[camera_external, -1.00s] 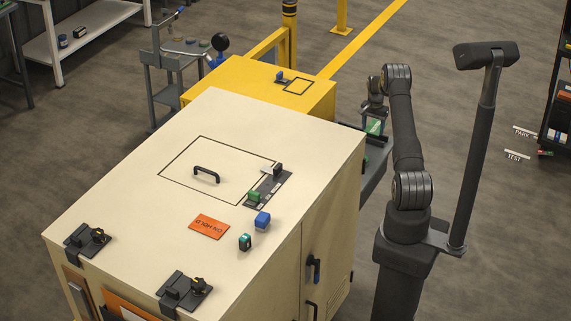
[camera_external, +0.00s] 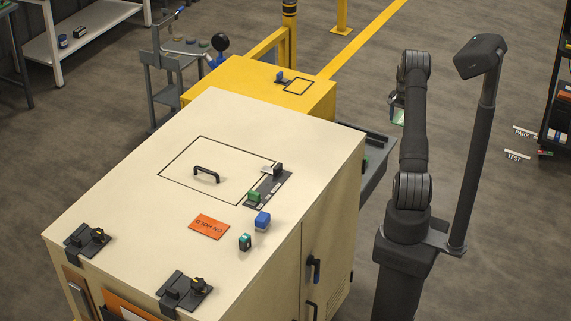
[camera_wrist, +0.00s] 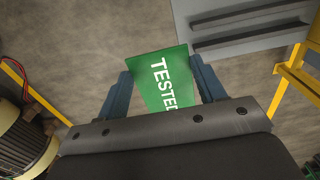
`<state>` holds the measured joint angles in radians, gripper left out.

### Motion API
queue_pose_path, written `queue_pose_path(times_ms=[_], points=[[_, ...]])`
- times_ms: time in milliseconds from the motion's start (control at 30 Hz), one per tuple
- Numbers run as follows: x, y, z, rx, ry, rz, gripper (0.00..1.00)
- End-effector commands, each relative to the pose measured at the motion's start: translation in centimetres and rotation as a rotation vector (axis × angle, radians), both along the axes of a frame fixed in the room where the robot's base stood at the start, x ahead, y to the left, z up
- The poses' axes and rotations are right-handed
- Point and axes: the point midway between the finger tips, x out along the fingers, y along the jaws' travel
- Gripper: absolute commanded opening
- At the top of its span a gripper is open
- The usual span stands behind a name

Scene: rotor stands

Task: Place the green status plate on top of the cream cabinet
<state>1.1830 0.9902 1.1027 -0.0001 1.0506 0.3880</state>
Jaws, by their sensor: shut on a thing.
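The green status plate (camera_wrist: 160,82), with white lettering TESTED, is between my gripper's two fingers in the wrist view. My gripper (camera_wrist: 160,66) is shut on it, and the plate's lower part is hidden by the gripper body. In the external view only a small pale-green part of the plate (camera_external: 398,117) shows left of my arm; most of the gripper is hidden behind the arm. The cream cabinet (camera_external: 120,205) stands left of my arm, its top in clear view. The plate is apart from it, beyond its right far corner.
On the cabinet top are an orange ON HOLD plate (camera_external: 209,226), a black handle (camera_external: 206,174), a blue block (camera_external: 262,220), a dark strip with a green block (camera_external: 254,197), and two black clamps. The top's left part is bare. A yellow cabinet (camera_external: 240,82) stands behind.

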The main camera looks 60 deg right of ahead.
Motion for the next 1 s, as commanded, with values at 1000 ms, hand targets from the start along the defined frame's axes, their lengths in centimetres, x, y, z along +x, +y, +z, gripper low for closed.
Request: queue_pose_path(times_ms=[1000], points=[[3.1,1.1,29.9,-0.002,-0.001,0.061,0.4]])
